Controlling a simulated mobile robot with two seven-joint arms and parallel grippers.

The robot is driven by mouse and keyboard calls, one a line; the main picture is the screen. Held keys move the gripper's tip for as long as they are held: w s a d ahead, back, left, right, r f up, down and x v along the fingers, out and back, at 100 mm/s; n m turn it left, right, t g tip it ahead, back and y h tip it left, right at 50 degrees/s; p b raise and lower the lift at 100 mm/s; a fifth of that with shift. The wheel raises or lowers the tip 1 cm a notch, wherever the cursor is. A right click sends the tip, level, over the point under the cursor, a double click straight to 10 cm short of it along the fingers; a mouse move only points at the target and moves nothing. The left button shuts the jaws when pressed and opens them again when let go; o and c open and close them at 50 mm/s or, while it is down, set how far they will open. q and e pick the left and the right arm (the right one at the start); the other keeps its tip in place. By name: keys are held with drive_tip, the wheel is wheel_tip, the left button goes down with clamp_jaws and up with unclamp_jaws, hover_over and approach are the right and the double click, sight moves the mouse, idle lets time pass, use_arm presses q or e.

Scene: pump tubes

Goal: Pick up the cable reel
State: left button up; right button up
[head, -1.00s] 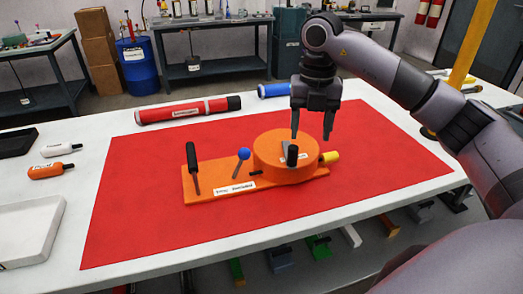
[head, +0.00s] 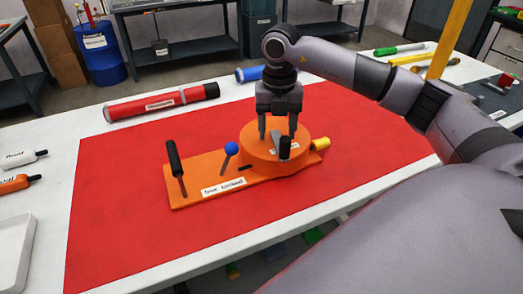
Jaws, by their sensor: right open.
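Nothing in view is clearly marked as a cable reel. The nearest match I see is an orange device with a round drum (head: 262,153) on a flat orange base (head: 205,198). It lies on the red mat (head: 120,230). A black upright handle (head: 175,160), a blue ball knob (head: 231,148) and a yellow end piece (head: 321,144) are on it. A black knob (head: 285,148) and a grey part are on the drum. My right gripper (head: 277,134) is open and points down, its fingers at the drum top; contact is unclear. My left gripper is out of view.
A white tray (head: 12,250) and small labelled tools (head: 18,182) are at the left. The mat's left part is bare.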

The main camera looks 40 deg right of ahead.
drive_tip(key=shift+f, duration=0.1)
drive_tip(key=shift+c, duration=0.2)
clamp_jaws()
drive_tip(key=shift+w, duration=0.1)
idle(1.1)
